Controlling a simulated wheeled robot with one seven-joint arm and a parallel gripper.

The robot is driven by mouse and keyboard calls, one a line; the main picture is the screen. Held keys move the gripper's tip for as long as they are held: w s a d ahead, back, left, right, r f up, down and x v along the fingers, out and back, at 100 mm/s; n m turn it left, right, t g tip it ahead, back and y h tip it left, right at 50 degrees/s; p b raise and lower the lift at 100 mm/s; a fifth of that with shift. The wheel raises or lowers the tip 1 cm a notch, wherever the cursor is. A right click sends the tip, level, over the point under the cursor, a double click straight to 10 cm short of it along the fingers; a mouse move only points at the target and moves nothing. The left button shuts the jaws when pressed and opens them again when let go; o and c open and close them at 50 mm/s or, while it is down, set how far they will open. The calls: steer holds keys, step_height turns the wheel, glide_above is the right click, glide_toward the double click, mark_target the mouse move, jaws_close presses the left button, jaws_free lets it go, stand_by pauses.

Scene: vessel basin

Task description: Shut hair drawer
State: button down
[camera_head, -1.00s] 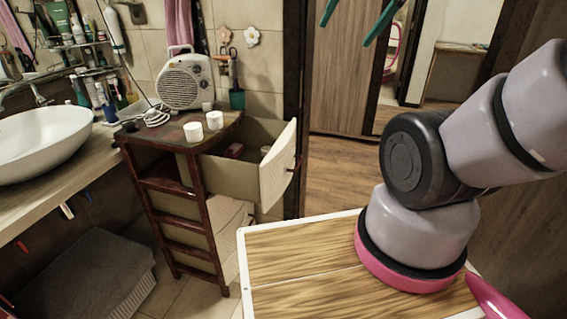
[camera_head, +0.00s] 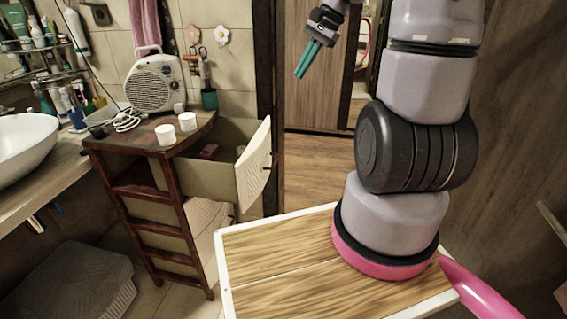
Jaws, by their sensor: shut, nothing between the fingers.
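The hair drawer (camera_head: 213,181) is the top drawer of a small dark-red wooden cabinet (camera_head: 122,190). It is pulled out to the right, with its pale curved front (camera_head: 254,166) away from the cabinet body. A small dark-red item (camera_head: 209,151) lies inside; the rest of the inside is partly hidden. My gripper (camera_head: 302,75), with teal fingers, is at the top centre, above and to the right of the drawer front and apart from it. Its fingers are close together and hold nothing.
A fan heater (camera_head: 156,83) and two white cups (camera_head: 166,134) stand on the cabinet top. A white basin (camera_head: 22,145) is at the left. Open floor (camera_head: 310,170) lies right of the drawer front.

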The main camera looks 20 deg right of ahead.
steer(key=w+d+f+m+y, duration=0.1)
steer(key=w+d+f+m, duration=0.15)
steer(key=f, duration=0.75)
steer(key=w+d+f+m+y, duration=0.2)
steer(key=d+f+m, duration=0.15)
steer(key=f, duration=0.55)
steer(key=w+d+f+m+y, duration=0.1)
steer(key=w+d+f+m, duration=0.15)
steer(key=f, duration=0.75)
steer(key=a+r+x, duration=0.2)
steer(key=x, duration=1)
steer(key=shift+s+a+f+m+y, duration=0.15)
steer(key=shift+s+a+m+y, duration=0.05)
steer(key=shift+a+m+y, duration=0.15)
